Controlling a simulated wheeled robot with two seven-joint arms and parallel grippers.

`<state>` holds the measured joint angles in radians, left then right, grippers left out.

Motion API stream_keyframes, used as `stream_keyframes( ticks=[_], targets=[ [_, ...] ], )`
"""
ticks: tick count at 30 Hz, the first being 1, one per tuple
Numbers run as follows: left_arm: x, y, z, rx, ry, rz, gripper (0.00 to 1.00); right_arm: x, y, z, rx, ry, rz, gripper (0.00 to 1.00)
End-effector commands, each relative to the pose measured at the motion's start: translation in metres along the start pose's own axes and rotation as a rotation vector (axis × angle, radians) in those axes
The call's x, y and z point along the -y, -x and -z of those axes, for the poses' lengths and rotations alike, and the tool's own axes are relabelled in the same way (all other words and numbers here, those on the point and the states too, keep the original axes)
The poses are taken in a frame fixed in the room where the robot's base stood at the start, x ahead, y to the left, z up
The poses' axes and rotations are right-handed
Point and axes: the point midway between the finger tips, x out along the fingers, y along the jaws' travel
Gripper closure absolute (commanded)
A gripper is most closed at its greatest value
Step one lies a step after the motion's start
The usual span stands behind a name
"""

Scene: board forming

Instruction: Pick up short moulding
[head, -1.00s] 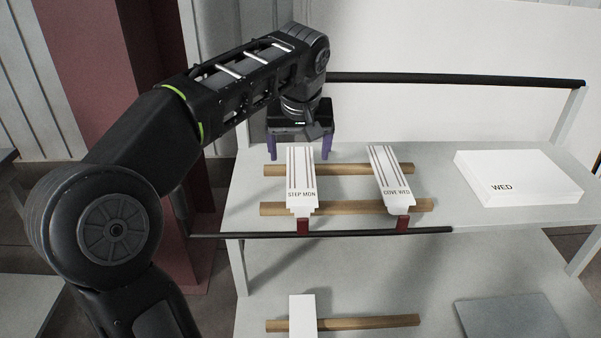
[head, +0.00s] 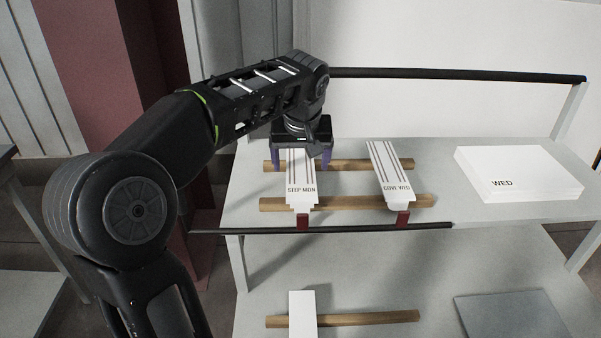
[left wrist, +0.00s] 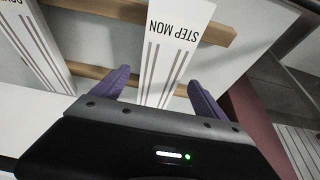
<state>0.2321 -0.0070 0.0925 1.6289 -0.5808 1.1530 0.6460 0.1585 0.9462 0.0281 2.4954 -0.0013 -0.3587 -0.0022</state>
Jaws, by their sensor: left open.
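Two short white mouldings lie across two wooden rails on the shelf. The left one, marked STEP MON (head: 301,180), also shows in the left wrist view (left wrist: 172,45). The right one is marked COVE WED (head: 391,177), and part of it shows at the upper left of the left wrist view (left wrist: 32,35). My left gripper (head: 302,164) is open over the far part of the STEP MON moulding. Its purple fingers stand one on each side of that moulding, apart from it in the left wrist view (left wrist: 160,85). The gripper body hides the moulding's far end.
The wooden rails (head: 350,203) lie on the shelf (head: 480,212). Red blocks (head: 403,219) stand at the mouldings' near ends. A white box marked WED (head: 518,174) is on the right. A black bar (head: 450,77) runs behind; another (head: 350,229) edges the front. A lower shelf holds another white piece (head: 302,312).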

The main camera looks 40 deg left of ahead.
Motion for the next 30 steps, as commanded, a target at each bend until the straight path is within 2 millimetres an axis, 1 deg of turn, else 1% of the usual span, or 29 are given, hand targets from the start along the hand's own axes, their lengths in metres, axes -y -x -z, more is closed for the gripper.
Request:
stream_keyframes(
  ticks=[1, 5, 23, 30],
  targets=[
    [0.001, -0.008, -0.001, 0.003, 0.000, 0.002, 0.16, 0.000, -0.001, 0.000, 0.000, 0.000, 0.000, 0.64],
    [0.001, -0.018, 0.000, 0.001, 0.000, 0.001, 0.16, 0.000, -0.001, 0.000, 0.000, 0.000, 0.000, 0.64],
    [0.000, -0.018, 0.000, 0.000, 0.001, 0.000, 0.16, 0.000, -0.001, 0.000, 0.000, 0.000, 0.000, 0.64],
    [0.000, -0.018, 0.000, 0.000, 0.001, 0.000, 0.36, 0.000, -0.001, 0.000, 0.000, 0.000, 0.000, 0.64]
  ],
)
